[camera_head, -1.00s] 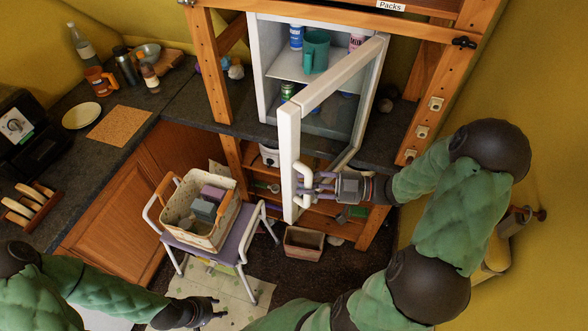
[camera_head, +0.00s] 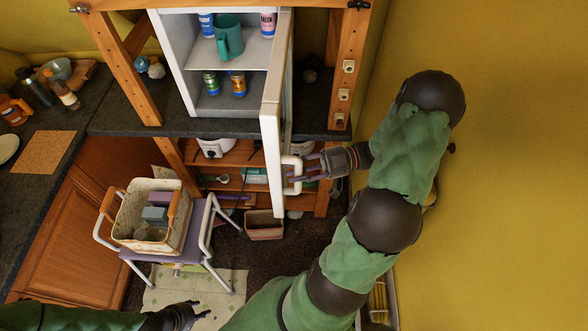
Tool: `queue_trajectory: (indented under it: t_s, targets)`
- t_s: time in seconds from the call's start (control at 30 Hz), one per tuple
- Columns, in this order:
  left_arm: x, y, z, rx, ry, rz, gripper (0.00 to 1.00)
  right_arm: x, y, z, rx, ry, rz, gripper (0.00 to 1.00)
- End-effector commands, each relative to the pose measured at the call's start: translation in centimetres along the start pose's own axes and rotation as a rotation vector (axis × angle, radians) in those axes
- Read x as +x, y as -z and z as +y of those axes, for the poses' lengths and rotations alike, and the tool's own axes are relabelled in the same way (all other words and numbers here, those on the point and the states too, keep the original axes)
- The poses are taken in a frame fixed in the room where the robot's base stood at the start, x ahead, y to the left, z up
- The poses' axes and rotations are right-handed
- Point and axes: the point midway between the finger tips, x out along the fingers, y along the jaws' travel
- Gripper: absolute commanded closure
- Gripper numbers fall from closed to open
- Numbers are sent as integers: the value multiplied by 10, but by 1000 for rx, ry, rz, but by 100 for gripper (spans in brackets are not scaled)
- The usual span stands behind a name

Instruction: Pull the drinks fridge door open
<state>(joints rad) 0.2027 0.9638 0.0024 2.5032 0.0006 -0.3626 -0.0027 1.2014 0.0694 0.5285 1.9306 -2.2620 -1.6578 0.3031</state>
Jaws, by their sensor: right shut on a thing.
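The white fridge door (camera_head: 270,170) stands wide open, seen nearly edge-on at the right side of the white fridge (camera_head: 170,60). Its white loop handle (camera_head: 291,162) is on the door's right face, near the lower end. My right gripper (camera_head: 302,178) is shut on this handle, coming from the right. The fridge inside shows a teal mug (camera_head: 228,40) and cans (camera_head: 238,84) on its shelves. My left gripper (camera_head: 190,313) is low at the bottom edge, away from the fridge; its finger gap is unclear.
A purple-topped stool (camera_head: 191,235) with a basket (camera_head: 125,208) stands left of the door. A small box (camera_head: 264,226) lies on the floor below it. A wooden frame post (camera_head: 347,75) and yellow wall (camera_head: 500,150) are to the right. A dark counter (camera_head: 110,110) runs left.

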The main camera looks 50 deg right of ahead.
Motion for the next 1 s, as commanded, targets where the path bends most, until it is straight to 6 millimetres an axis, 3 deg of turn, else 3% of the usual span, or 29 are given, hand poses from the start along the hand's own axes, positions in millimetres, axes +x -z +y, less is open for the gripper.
queue_trajectory:
  t_s: [0.13,0.17,0.23,0.27,0.67,1.0]
  targets:
    - [0,0,0,0,0,0,60,0,1,0,0,0,1,100]
    - [0,0,0,0,0,0,60,0,1,0,0,0,0,66]
    - [0,0,0,0,0,0,60,0,1,0,0,0,0,46]
    - [0,0,0,0,0,0,60,0,1,0,0,0,0,44]
    - [0,0,0,0,0,0,60,0,5,0,-1,0,-1,44]
    - [0,0,0,0,0,0,60,1,62,-1,-6,4,0,44]
